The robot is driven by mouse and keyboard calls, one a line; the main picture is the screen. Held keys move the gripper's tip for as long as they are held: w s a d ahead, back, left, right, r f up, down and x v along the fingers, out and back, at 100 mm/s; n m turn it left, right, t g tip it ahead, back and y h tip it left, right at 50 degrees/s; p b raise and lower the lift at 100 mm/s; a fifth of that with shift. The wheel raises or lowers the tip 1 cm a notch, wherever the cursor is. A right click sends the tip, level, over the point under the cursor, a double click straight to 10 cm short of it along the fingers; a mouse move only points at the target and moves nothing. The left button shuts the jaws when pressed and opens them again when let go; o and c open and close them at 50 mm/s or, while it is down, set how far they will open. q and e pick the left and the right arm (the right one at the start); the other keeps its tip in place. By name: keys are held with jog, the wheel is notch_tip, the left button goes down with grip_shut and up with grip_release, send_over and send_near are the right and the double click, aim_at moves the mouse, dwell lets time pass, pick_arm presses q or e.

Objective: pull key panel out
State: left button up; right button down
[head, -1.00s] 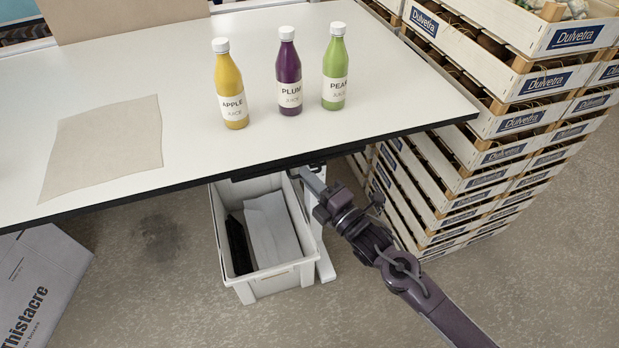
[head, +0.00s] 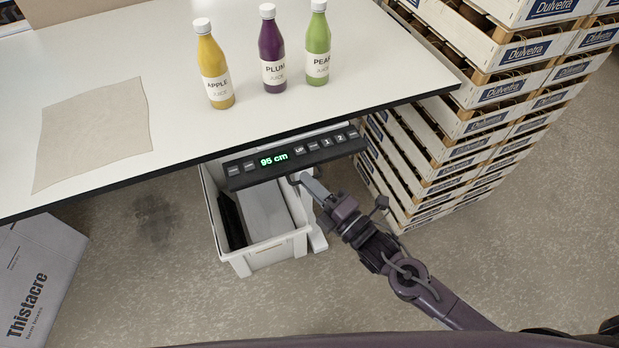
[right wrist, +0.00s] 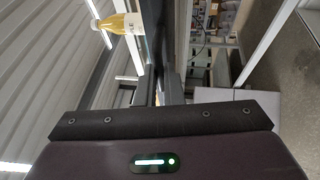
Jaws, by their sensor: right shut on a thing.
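The key panel (head: 290,158) is a black bar that sticks out from under the front edge of the white table in the head view. It has several buttons and a green display that reads 95 cm. My right gripper (head: 303,180) is at the underside of the panel's front edge, near its middle, and is shut on it. The fingertips are partly hidden by the panel. In the right wrist view, the dark fingers (right wrist: 158,92) show end-on, and the panel is hard to make out there. My left gripper is in neither view.
The table (head: 130,60) carries apple (head: 214,70), plum (head: 272,55) and pear (head: 317,48) juice bottles and a brown sheet (head: 95,130). Stacked crates (head: 450,125) stand right, a box (head: 35,275) left.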

jog(key=c, duration=1.5)
grip_release()
jog(key=shift+c, duration=0.2)
jog(key=b+v, duration=0.1)
jog(key=v, duration=0.6)
jog(key=shift+s+d+b, duration=0.25)
jog(key=shift+b, duration=0.05)
jog(key=shift+f, duration=0.15)
